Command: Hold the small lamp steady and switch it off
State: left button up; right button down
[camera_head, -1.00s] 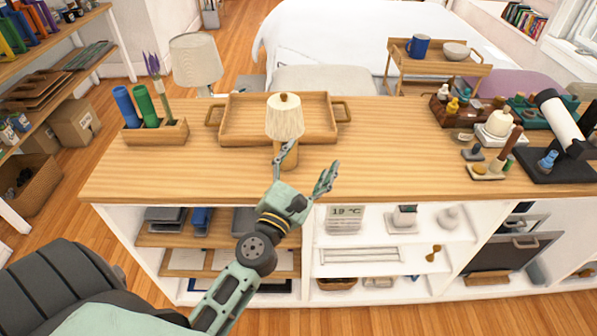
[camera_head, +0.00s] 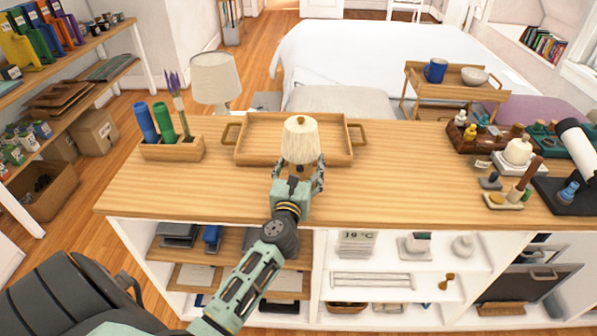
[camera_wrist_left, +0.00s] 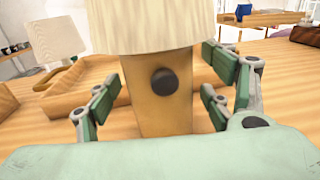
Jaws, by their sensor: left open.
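The small lamp (camera_head: 301,140) stands upright on the wooden counter, with a cream shade and a knob on top. In the left wrist view its wooden base (camera_wrist_left: 158,100) carries a round dark button (camera_wrist_left: 164,81) facing me, under the shade (camera_wrist_left: 150,25). My left gripper (camera_head: 298,180) is open at the lamp's base. Its green-padded fingers (camera_wrist_left: 160,105) stand on either side of the base, with gaps visible between pads and wood. In the head view the gripper hides most of the base. My right gripper is not in view.
A wooden tray (camera_head: 243,157) lies just behind the lamp. A planter box (camera_head: 172,150) with coloured tubes stands at left, and a larger lamp (camera_head: 215,78) is behind it. Bottles and a black stand (camera_head: 565,198) occupy the right end. The counter (camera_head: 400,170) between is clear.

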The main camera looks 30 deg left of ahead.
pick_arm(q)
jog(key=shift+w, duration=0.1)
jog(key=c, duration=1.6)
jog(key=shift+o, duration=0.2)
dwell(1.7)
